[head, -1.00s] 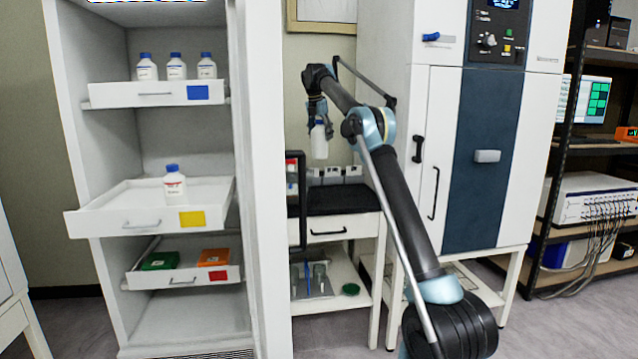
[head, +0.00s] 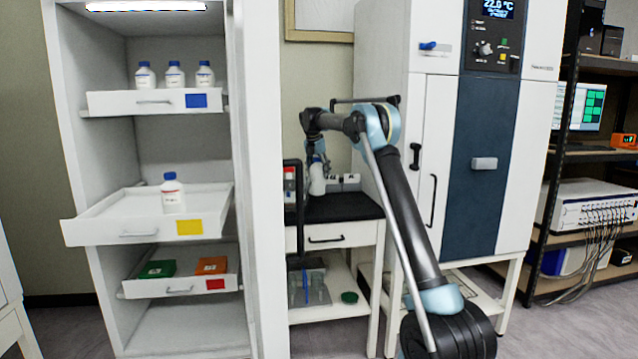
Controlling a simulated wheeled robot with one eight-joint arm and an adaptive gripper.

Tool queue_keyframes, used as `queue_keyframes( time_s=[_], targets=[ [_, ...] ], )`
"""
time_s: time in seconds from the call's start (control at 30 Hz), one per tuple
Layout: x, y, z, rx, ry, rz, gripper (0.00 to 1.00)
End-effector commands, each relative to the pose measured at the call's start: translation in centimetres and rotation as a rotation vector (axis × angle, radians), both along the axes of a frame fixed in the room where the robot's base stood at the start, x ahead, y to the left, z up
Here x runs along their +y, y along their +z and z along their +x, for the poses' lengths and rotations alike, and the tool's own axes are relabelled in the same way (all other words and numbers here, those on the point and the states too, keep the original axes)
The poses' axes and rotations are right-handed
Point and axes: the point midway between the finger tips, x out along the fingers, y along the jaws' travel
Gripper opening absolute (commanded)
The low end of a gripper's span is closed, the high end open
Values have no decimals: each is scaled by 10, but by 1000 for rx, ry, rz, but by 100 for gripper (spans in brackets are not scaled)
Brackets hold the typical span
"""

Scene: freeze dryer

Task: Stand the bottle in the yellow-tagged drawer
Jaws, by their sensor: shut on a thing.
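The yellow-tagged drawer (head: 110,231) is pulled out of the tall white cabinet at the left. A white bottle with a blue cap and red-marked label (head: 173,194) stands upright in it, and bare floor shows to its left. My gripper (head: 317,163) is to the right of the cabinet, over the small black-topped table. It is shut on a plain white bottle (head: 317,181), which hangs upright just above or on the table top; I cannot tell whether it touches. The fingers are small and partly hidden by the arm.
Above is a blue-tagged drawer (head: 120,102) with several bottles; below is a red-tagged drawer (head: 150,287) with green and orange boxes. The cabinet's white door edge (head: 262,200) and black handle stand between drawer and gripper. The freeze dryer (head: 490,150) is at the right.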

Motion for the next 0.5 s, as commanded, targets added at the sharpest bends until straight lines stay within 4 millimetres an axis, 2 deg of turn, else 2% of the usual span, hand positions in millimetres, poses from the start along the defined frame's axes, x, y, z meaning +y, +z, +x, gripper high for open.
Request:
queue_keyframes(
  time_s=[0.3, 0.5],
  targets=[
    [0, -36, 0, 0, 0, 0, 21],
    [0, -41, 0, 0, 0, 0, 21]
  ],
)
